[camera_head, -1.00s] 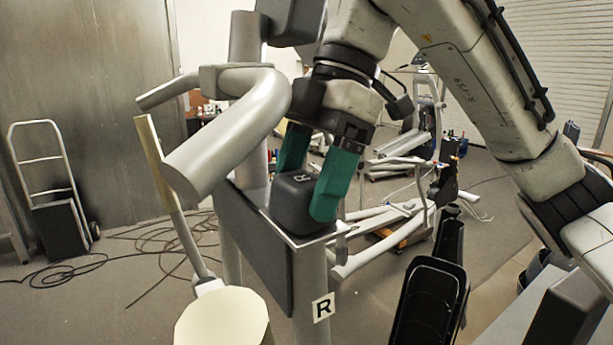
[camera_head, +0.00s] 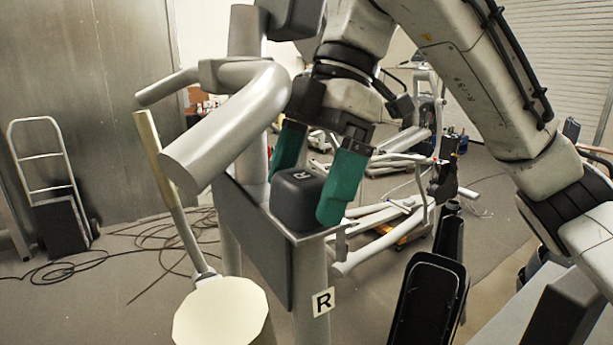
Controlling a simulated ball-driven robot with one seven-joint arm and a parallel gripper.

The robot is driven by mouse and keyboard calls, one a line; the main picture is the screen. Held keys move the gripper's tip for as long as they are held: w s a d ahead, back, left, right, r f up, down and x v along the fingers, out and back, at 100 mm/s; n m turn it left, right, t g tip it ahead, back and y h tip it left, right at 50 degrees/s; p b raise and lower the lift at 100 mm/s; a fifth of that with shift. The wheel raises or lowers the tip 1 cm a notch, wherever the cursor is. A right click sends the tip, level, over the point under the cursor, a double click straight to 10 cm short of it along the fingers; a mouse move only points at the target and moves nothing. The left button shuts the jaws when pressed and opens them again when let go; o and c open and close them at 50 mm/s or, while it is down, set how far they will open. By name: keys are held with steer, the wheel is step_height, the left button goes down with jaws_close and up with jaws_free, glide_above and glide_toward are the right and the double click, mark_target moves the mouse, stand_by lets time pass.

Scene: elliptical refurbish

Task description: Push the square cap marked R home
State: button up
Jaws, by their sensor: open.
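The dark grey square cap (camera_head: 297,204), with a light R on its top, sits upright on the flat plate above the grey post (camera_head: 311,272), which bears a white R label. Whether the cap is fully seated cannot be told from here. My gripper (camera_head: 308,196) has green fingers pointing down, one on each side of the cap. The fingers are open, with the right one close against the cap's right side in the picture. A gap shows between the cap's top and the gripper's body.
A thick grey handlebar (camera_head: 225,125) stands just left of my gripper. A pale round-topped cylinder (camera_head: 221,312) and a lever are at lower left. A black pedal (camera_head: 428,305) is at lower right. Cables and a hand truck (camera_head: 48,190) lie farther back.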

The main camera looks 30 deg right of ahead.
steer(key=shift+r, duration=0.1)
steer(key=v, duration=0.7)
steer(key=shift+b, duration=0.35)
steer(key=shift+d+r, duration=0.1)
